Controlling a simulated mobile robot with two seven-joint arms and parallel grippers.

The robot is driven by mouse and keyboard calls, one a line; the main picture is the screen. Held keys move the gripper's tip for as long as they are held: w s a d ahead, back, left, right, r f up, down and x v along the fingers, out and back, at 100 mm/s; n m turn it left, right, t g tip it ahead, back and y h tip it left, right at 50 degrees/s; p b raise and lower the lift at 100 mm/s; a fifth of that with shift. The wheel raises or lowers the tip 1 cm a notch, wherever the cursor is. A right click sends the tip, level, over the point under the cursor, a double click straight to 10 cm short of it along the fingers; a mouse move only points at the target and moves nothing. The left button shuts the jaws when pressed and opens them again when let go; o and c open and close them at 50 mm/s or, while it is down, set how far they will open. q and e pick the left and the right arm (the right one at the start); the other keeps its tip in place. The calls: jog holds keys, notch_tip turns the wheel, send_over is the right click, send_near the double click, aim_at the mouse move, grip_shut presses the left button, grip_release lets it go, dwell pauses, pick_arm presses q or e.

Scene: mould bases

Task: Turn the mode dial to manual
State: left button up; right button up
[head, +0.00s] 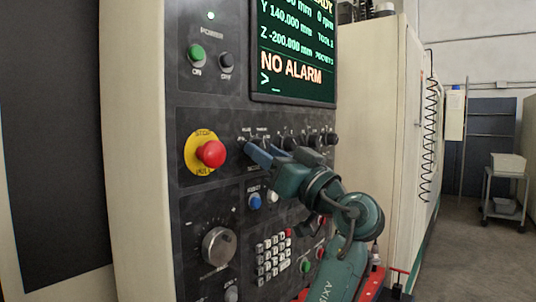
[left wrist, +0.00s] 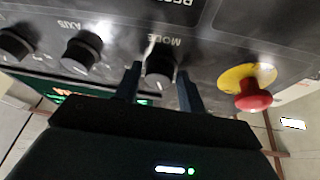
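The mode dial (left wrist: 160,68) is a black knob under the label MODE, seen upside down in the left wrist view. My left gripper (left wrist: 158,90) is open, with one blue finger on each side of the dial and a narrow gap showing at each side. I cannot tell whether either finger touches it. In the head view my left gripper (head: 268,155) reaches the panel just right of the red stop button, and its fingers mostly hide the dial. The dial's pointer setting is not readable. My right gripper is not in view.
The red emergency stop button (head: 211,154) on its yellow plate is close beside the fingers. The AXIS dial (left wrist: 81,54) and another knob (left wrist: 14,45) sit on the dial's other side. A screen (head: 295,55) reading NO ALARM is above; a keypad (head: 272,257) is below.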

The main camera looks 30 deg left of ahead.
pick_arm(q)
jog(key=c, duration=0.6)
jog(key=shift+c, duration=0.2)
jog(key=shift+m, duration=0.3)
jog(key=m+t+h, duration=0.1)
jog(key=m, duration=0.2)
jog(key=m+t+h, duration=0.1)
jog(key=m, duration=0.2)
jog(key=m+t+h, duration=0.1)
jog(key=m+t, duration=0.1)
jog(key=m, duration=0.1)
jog(key=shift+s+r+m, duration=0.25)
jog(key=shift+s+m, duration=0.05)
jog(key=shift+m, duration=0.3)
jog(key=o, duration=1)
jog(key=shift+c, duration=0.2)
